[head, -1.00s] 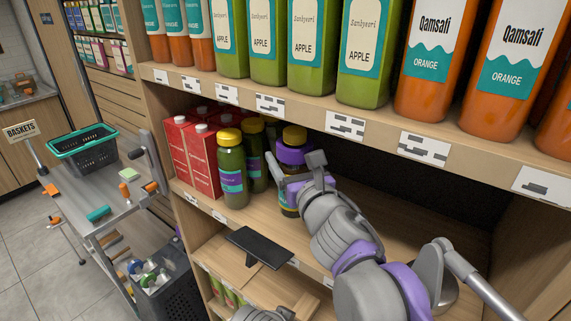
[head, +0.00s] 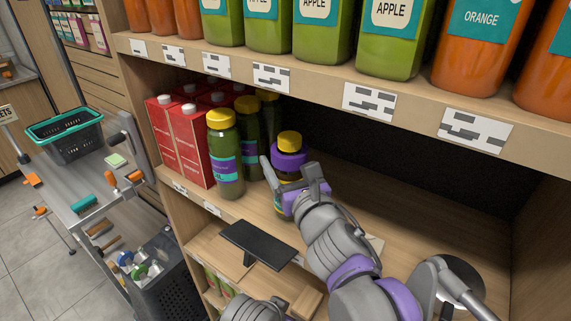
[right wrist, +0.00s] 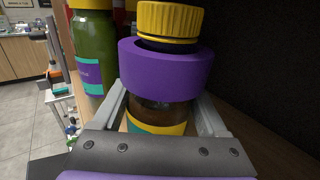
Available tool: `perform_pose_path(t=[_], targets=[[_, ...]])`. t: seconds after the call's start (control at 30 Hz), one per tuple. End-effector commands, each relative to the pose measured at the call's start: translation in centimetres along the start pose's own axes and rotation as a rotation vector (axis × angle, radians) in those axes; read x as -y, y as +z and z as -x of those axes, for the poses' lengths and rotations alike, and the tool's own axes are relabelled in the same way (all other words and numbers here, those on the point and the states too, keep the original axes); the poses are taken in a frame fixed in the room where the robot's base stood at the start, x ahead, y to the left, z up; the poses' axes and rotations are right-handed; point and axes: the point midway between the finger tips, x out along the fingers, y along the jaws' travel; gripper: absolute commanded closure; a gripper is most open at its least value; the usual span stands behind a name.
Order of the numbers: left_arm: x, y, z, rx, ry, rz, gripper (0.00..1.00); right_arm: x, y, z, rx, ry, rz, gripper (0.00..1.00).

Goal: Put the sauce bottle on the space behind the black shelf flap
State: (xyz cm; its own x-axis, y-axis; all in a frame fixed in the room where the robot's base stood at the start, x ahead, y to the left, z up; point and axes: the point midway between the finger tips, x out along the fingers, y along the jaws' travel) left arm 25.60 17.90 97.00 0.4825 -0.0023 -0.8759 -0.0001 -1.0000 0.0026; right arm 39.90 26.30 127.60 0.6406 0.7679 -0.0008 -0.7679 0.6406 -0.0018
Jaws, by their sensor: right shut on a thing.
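The sauce bottle (head: 289,160) is dark with a yellow cap, a purple neck collar and a teal-and-yellow label. It stands upright at the middle shelf, right of the green bottles, and also shows in the right wrist view (right wrist: 165,110). My right gripper (head: 294,184) is shut on it from the front, one finger on each side. Its base is partly hidden, so I cannot tell whether it touches the shelf. The black shelf flap (head: 257,243) lies at the shelf's front edge, in front of the bottle and slightly left. My left gripper's fingers are out of view.
Green bottles with yellow caps (head: 224,155) and red cartons (head: 187,143) stand left of the sauce bottle. The shelf board above (head: 316,88) holds juice bottles. A cart with a black basket (head: 68,136) stands at left.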

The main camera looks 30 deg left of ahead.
Motion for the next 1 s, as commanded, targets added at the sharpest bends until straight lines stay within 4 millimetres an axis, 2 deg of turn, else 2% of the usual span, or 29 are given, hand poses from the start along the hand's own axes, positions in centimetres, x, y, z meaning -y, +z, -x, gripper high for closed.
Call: perform_pose_path(t=[0.47, 0.5, 0.6, 0.63, 0.93, 1.0], targets=[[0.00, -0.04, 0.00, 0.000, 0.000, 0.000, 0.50, -0.12, -0.08, 0.12, 0.003, 0.003, 0.003, 1.00], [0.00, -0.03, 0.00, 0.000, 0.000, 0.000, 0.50, -0.10, -0.17, 0.10, 0.002, 0.002, 0.003, 0.21], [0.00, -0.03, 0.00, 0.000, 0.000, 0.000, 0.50, -0.10, -0.15, 0.10, 0.002, 0.002, 0.003, 0.03], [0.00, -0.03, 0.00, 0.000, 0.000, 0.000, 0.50, -0.10, -0.15, 0.10, 0.002, 0.002, 0.003, 0.00], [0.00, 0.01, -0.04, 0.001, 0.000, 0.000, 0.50, -0.12, 0.19, 0.14, 0.002, 0.002, 0.003, 0.00], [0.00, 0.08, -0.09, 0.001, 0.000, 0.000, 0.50, -0.10, 0.18, 0.82, 0.002, 0.002, 0.003, 0.00]])
